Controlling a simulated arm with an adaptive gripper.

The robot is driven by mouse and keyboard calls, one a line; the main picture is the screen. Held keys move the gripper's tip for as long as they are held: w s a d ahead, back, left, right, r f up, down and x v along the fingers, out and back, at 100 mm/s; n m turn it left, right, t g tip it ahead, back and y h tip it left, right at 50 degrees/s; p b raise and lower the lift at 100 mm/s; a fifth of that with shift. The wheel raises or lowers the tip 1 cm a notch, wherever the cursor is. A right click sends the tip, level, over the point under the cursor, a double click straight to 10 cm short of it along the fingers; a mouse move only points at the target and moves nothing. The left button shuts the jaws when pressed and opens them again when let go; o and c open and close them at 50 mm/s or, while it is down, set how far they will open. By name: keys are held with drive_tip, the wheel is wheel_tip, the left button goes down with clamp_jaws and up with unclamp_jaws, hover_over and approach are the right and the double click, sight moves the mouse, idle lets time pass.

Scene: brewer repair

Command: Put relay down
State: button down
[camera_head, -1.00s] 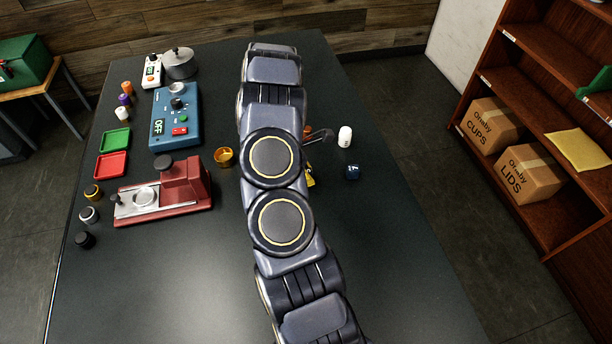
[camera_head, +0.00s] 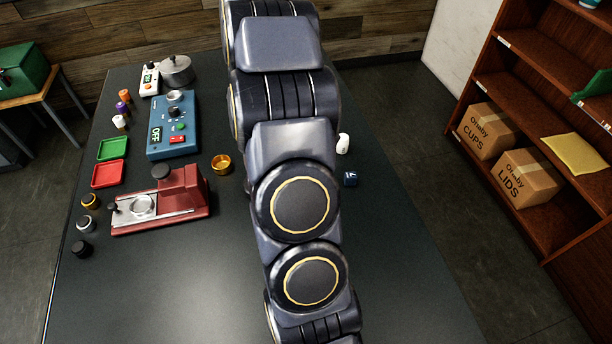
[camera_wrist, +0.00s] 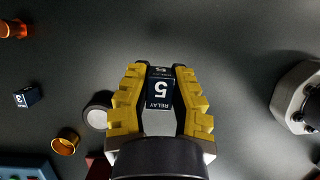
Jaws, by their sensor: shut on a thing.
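The relay (camera_wrist: 158,90), a dark blue block marked "RELAY 5", sits between the yellow fingers of my gripper (camera_wrist: 159,72) in the wrist view. The gripper is shut on it. Dark grey surface shows around the fingers; I cannot tell whether the relay touches it. In the head view my arm hides the gripper and the held relay. Another dark blue block, marked 3, (camera_wrist: 28,97) lies apart at the left of the wrist view. A small dark blue block (camera_head: 351,179) lies right of my arm in the head view.
A red machine (camera_head: 180,190), blue OFF device (camera_head: 174,125), green tray (camera_head: 113,149), red tray (camera_head: 108,174) and amber cup (camera_head: 221,165) stand left of my arm. A white cylinder (camera_head: 343,144) stands to its right. The table's (camera_head: 410,290) near right part looks clear.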

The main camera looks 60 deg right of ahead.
sight(82, 332)
drive_tip(key=shift+s+a+r, duration=0.35)
drive_tip(key=shift+s+a, duration=0.1)
drive_tip(key=shift+a, duration=0.25)
drive_tip(key=shift+s+a+r, duration=0.4)
drive_tip(key=shift+s+a, duration=0.05)
drive_tip(key=shift+a, duration=0.3)
drive_tip(key=shift+s+a+r, duration=0.35)
drive_tip(key=shift+s+a, duration=0.1)
drive_tip(key=shift+a, duration=0.25)
